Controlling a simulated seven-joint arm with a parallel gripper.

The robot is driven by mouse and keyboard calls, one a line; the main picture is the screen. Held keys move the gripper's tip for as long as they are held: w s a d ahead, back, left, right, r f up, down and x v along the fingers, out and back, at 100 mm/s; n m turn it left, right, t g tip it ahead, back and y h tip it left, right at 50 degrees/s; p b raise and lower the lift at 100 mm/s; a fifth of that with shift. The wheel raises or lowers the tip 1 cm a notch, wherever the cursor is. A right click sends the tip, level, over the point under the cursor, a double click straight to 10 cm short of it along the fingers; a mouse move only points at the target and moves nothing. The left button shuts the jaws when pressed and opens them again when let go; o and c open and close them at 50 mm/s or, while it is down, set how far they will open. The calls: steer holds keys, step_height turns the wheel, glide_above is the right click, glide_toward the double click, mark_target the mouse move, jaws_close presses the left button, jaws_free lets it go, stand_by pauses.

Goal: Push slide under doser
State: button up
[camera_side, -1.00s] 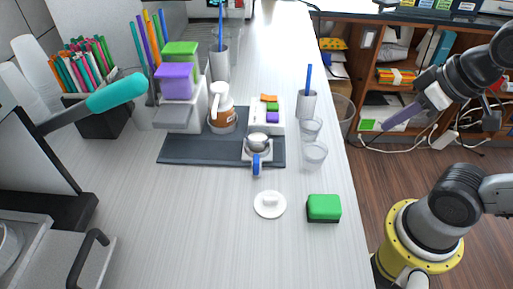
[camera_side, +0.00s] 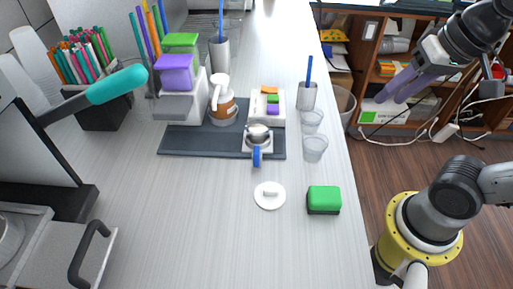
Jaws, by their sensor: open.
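The doser appears to be the white machine (camera_side: 180,105) with purple (camera_side: 176,70) and green (camera_side: 180,42) hoppers, at the left of the dark mat (camera_side: 190,143). No part is clearly recognisable as the slide. A small metal cup (camera_side: 257,132) with a blue handle (camera_side: 256,156) sits at the mat's front right, apart from the doser. My gripper (camera_side: 387,100) is at the upper right, past the counter's right edge. Its two purple-grey fingers are apart and empty, pointing down-left, far from the doser.
A brown-and-white jug (camera_side: 222,104) stands between the doser and a white tray (camera_side: 277,106) of coloured blocks. Clear cups (camera_side: 315,148) line the counter's right side. A white lid (camera_side: 269,195) and a green sponge (camera_side: 324,200) lie in front.

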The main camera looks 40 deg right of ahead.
steer(key=w+a+r+m+g, duration=0.2)
steer(key=w+a+r+m, duration=0.25)
steer(key=w, duration=0.25)
steer(key=n+g, duration=0.1)
steer(key=g, duration=0.2)
glide_above(257, 149)
step_height(257, 149, down, 4)
step_height(257, 149, down, 14)
steer(key=shift+r, duration=0.2)
jaws_close()
stand_by(0.7)
